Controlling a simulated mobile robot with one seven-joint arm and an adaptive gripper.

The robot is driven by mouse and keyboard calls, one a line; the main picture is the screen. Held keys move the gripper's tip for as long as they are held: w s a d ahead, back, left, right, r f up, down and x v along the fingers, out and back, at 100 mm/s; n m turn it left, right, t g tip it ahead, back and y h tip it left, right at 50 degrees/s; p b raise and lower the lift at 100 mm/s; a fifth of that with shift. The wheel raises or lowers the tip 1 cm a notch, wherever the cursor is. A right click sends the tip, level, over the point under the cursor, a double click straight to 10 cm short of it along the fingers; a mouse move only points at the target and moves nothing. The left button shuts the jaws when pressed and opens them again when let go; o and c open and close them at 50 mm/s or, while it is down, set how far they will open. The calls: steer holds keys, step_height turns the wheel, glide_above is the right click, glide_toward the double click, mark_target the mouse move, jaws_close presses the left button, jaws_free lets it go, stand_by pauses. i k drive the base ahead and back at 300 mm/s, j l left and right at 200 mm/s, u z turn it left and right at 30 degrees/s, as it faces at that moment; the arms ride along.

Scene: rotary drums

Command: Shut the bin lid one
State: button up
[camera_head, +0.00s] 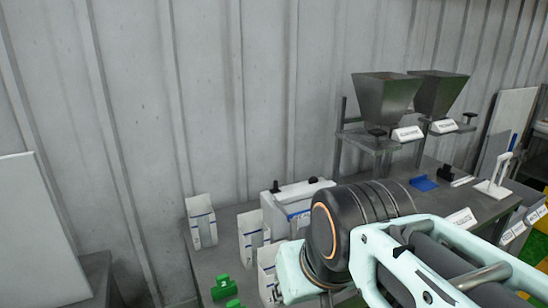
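I cannot pick out a bin lid for certain. A white box (290,205) with a pale top and dark knobs stands on the grey bench, partly hidden behind my arm. I cannot tell whether its top is a lid, or open or shut. My arm, pale mint with a thick black joint and an orange ring, fills the lower right and covers part of the bench. My gripper's fingers do not show.
White cartons (202,222) and green pieces (223,288) stand on the bench's left part. Two metal hoppers (384,100) (440,93) stand on a frame at the back right. A blue item (423,183) and a white stand (494,178) lie to the right. A ribbed wall (140,110) closes the back.

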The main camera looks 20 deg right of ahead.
mark_target(498, 143)
steer(key=l, duration=1.05)
steer(key=i+l+z, duration=0.1)
steer(key=l, duration=0.95)
steer(key=i+l, duration=0.1)
steer(key=l, duration=0.4)
steer(key=l+z, duration=0.1)
steer(key=l, duration=0.4)
steer(key=i+l, duration=0.15)
steer(key=l, duration=0.35)
steer(key=i+l+z, duration=0.1)
steer(key=l, duration=0.4)
steer(key=i+l, duration=0.1)
steer(key=l, duration=0.4)
steer(key=i+l+z, duration=0.1)
steer(key=l, duration=0.4)
steer(key=i+l, duration=0.15)
steer(key=l, duration=0.3)
steer(key=i+l+z, duration=0.1)
steer(key=l, duration=0.4)
